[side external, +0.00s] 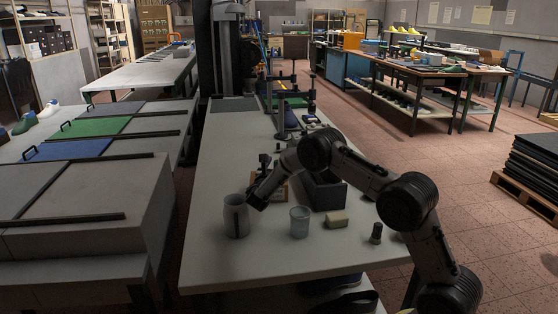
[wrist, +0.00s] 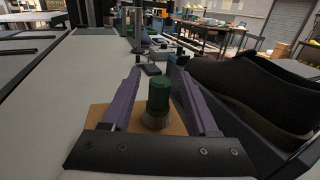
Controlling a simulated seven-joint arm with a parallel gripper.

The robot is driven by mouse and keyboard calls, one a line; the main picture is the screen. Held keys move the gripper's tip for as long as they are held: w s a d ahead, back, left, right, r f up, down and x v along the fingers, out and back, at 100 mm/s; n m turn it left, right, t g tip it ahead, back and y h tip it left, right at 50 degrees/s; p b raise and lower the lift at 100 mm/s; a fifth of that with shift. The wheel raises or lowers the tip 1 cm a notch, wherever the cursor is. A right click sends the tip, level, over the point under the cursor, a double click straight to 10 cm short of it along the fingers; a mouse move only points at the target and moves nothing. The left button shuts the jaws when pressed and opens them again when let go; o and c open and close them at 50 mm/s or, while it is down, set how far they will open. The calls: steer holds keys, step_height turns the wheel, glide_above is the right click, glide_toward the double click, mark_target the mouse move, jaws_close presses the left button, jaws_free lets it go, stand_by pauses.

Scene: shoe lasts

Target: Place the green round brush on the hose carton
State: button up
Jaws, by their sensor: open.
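The green round brush (wrist: 158,96) stands upright in the wrist view, with its pale bristle end down. It appears to rest on the brown hose carton (wrist: 178,124), though the contact is hard to make out. My gripper (wrist: 156,73) is open, with one purple finger on each side of the brush and a visible gap to each. In the side external view my gripper (side external: 258,192) is low over the table, beside the carton (side external: 283,194), which is partly hidden by my arm. The brush cannot be made out there.
A grey cup (side external: 236,216) stands close to my gripper at left. A translucent tumbler (side external: 299,223), a beige block (side external: 336,219) and a small dark bottle (side external: 376,234) stand nearer the front. A dark bin (side external: 328,194) is right of the carton. A black shoe (wrist: 255,85) shows at right.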

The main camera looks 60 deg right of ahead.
steer(key=v, duration=0.3)
steer(key=shift+s+a, duration=0.15)
steer(key=shift+a, duration=0.2)
steer(key=s+a+r+m+g+y, duration=0.25)
steer(key=s+r+m, duration=0.35)
steer(key=s, duration=0.3)
steer(key=s+a+r+m+g+y, duration=0.25)
steer(key=s+r+m, duration=0.25)
steer(key=s, duration=0.4)
steer(key=s+a+m+t+y, duration=0.3)
steer(key=s+a+m+y, duration=0.8)
steer(key=s+a, duration=1)
steer(key=shift+s+f+t+y, duration=0.3)
steer(key=shift+f, duration=0.05)
